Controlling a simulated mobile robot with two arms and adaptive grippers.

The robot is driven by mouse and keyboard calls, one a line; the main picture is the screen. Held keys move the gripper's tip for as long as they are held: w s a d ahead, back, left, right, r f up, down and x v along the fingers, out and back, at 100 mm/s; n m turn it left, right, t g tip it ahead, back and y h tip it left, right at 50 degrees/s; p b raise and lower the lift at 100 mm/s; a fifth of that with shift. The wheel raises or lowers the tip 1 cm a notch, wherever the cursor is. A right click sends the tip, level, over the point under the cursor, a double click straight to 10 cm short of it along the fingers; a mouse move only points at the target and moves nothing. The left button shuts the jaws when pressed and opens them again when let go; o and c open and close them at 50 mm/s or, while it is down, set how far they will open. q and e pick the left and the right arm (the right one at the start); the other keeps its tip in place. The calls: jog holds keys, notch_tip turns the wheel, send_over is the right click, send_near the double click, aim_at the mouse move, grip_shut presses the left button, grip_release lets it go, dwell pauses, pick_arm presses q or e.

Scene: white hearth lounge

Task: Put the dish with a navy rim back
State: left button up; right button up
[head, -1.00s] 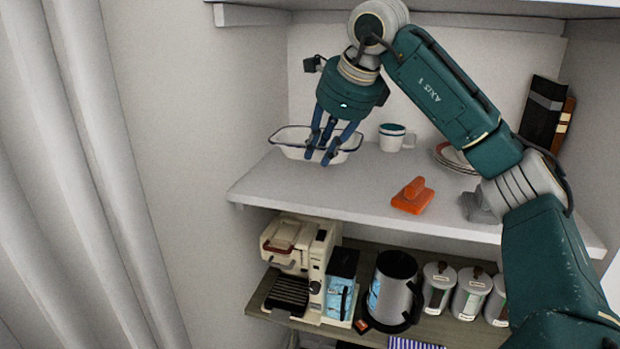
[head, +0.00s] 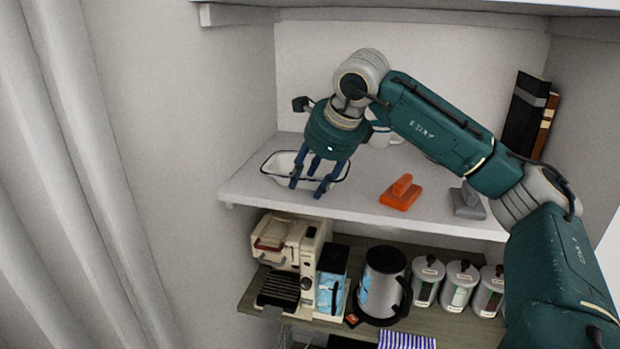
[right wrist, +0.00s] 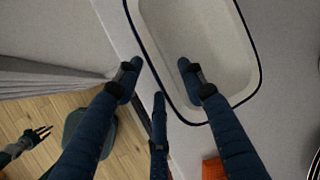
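The white rectangular dish with a navy rim (head: 281,164) stands upright at the left end of the upper shelf (head: 345,205). My right gripper (head: 311,186) is over the dish's near side, fingers spread and pointing down. In the right wrist view the dish (right wrist: 222,45) lies between and beyond the fingers of my right gripper (right wrist: 159,78). One finger is over the dish's inside and the others are outside the rim. No grip on the rim shows. What looks like my left gripper (right wrist: 38,135) is small at the lower left, well away, its dark fingers spread.
A white mug (head: 383,137) is behind my right arm. Dark books (head: 526,115) stand at the right. A coffee machine (head: 290,250) and several canisters (head: 460,284) fill the lower shelf.

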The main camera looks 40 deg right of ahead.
jog(key=shift+s+r, duration=0.1)
jog(key=shift+r, duration=0.2)
jog(key=b+v, duration=0.2)
jog(key=v, duration=0.9)
jog(key=shift+s, duration=0.15)
jog(key=shift+r, duration=0.1)
